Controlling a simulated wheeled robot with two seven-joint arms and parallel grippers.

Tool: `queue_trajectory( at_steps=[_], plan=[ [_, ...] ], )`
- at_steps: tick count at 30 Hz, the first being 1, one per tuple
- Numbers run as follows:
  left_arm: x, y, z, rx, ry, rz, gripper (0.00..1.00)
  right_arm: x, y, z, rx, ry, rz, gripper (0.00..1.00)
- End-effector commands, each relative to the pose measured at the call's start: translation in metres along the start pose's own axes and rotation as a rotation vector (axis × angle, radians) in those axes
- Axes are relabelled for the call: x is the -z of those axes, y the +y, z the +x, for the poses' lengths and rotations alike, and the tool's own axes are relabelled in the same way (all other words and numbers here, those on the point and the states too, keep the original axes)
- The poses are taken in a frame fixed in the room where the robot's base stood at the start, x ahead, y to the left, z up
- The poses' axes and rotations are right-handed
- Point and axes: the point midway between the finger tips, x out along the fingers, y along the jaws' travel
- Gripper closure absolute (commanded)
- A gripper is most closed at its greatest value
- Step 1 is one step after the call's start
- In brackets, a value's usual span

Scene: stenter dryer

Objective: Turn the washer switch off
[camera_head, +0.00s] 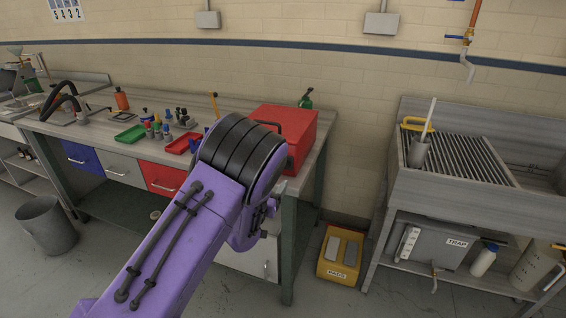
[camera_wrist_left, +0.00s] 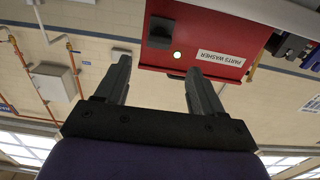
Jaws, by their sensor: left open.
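The parts washer is a red box (camera_head: 299,124) on the right end of the workbench in the head view, partly hidden behind my purple left arm. In the left wrist view, which is upside down, its red front (camera_wrist_left: 205,55) carries a white PARTS WASHER label (camera_wrist_left: 220,58). A black switch (camera_wrist_left: 160,32) sits on that front beside a small round pale light (camera_wrist_left: 177,54) that looks lit. My left gripper (camera_wrist_left: 160,74) is open and empty. Its fingers point toward the washer front, and I see no contact with the switch. My right gripper is in neither view.
The workbench (camera_head: 232,103) holds a green tray (camera_head: 130,134), a red tray (camera_head: 184,143) and several small bottles to the left of the washer. A green can (camera_head: 306,98) stands behind the washer. A slatted sink stand (camera_head: 480,190) and yellow bin (camera_head: 341,253) are at right.

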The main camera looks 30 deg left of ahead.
Motion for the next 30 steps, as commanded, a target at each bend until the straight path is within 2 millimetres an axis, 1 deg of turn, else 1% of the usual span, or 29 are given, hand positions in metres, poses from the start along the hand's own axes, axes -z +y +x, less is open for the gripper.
queue_trajectory(
  at_steps=[1, 5, 9, 13, 15, 18, 25, 26, 27, 29, 30],
  plan=[
    [0.003, 0.000, 0.006, -0.003, 0.004, 0.001, 0.32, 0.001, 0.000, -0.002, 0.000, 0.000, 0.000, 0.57],
    [0.003, 0.001, 0.032, -0.003, 0.003, 0.000, 0.32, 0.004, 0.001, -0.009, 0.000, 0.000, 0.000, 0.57],
    [0.002, 0.001, 0.064, -0.003, 0.001, -0.001, 0.32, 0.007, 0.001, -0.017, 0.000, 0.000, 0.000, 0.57],
    [0.001, 0.001, 0.087, -0.002, 0.000, 0.000, 0.32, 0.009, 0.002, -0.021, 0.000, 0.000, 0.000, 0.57],
    [-0.001, 0.001, 0.095, -0.002, -0.002, 0.000, 0.32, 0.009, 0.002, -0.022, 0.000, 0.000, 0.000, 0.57],
    [-0.001, 0.001, 0.101, -0.002, -0.001, 0.000, 0.32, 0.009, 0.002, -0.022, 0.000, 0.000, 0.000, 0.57],
    [-0.002, 0.001, 0.102, -0.002, -0.002, 0.000, 0.32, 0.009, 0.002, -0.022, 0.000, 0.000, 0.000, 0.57],
    [-0.002, 0.001, 0.102, -0.002, -0.002, 0.000, 0.35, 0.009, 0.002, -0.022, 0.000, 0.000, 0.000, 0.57],
    [-0.002, 0.001, 0.102, -0.002, -0.002, 0.000, 0.48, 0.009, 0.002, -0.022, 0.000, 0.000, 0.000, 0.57],
    [-0.002, 0.002, 0.102, -0.002, -0.002, 0.000, 0.68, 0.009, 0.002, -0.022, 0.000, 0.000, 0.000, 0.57],
    [-0.002, 0.002, 0.102, -0.002, -0.002, 0.000, 0.81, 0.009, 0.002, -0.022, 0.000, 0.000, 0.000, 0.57]
  ],
)
